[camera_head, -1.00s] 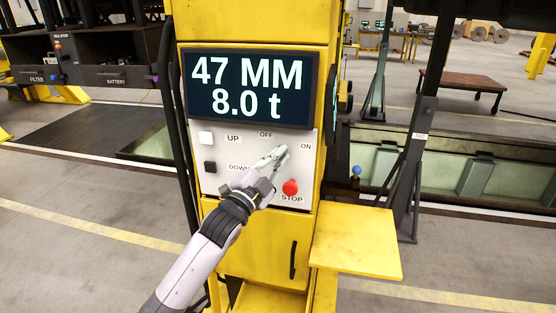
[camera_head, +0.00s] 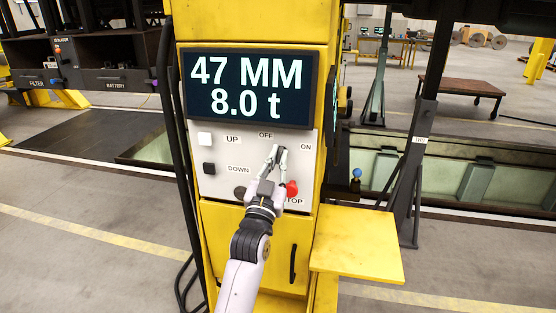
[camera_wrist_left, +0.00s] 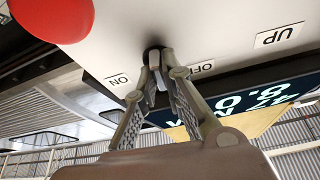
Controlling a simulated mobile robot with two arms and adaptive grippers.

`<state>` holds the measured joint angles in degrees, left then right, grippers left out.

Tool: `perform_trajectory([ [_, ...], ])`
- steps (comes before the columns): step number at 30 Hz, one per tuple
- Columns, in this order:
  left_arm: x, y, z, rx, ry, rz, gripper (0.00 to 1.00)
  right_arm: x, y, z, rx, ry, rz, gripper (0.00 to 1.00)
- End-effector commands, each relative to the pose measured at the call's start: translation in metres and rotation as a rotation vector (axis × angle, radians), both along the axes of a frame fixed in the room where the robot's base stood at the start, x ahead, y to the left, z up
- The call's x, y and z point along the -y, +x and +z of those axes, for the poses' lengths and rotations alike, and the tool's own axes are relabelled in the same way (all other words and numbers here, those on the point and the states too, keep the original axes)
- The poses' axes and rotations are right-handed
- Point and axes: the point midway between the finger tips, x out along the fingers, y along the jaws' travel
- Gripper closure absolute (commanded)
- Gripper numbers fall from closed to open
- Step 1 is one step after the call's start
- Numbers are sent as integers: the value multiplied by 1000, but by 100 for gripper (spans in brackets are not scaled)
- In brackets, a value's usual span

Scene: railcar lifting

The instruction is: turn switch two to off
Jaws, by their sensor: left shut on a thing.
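The yellow lifting column carries a white control panel (camera_head: 215,170) with OFF and ON labels (camera_head: 266,136). My left gripper (camera_head: 279,151) reaches up to the panel just below and between these labels. In the left wrist view the gripper (camera_wrist_left: 160,78) is shut on a dark rotary switch (camera_wrist_left: 152,53), its fingers on both sides of the knob. In the head view the fingers hide the switch, and its pointing direction cannot be told. No number marking it as switch two is readable. The right gripper is out of view.
A red STOP button (camera_head: 291,189) sits close to the right of my left gripper, also in the wrist view (camera_wrist_left: 52,12). White UP (camera_head: 205,138) and black DOWN (camera_head: 208,168) buttons are at the left. A display (camera_head: 250,88) reads 47 MM, 8.0 t. A yellow shelf (camera_head: 357,246) juts out below right.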

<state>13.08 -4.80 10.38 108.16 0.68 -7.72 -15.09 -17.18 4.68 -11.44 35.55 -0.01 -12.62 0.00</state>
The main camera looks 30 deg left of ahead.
Motion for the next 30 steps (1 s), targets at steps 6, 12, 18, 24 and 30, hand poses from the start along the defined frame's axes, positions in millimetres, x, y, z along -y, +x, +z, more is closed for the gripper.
perform_trajectory([
  [6,1,0,-1,19,-86,-1,100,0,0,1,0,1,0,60],
  [12,0,0,-1,28,-119,0,100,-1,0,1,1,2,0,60],
  [18,0,0,-1,30,-126,-1,100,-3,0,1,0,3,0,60],
  [24,0,0,-1,31,-127,-1,100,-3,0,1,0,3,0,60],
  [30,0,0,0,30,-125,0,79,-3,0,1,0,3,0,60],
])
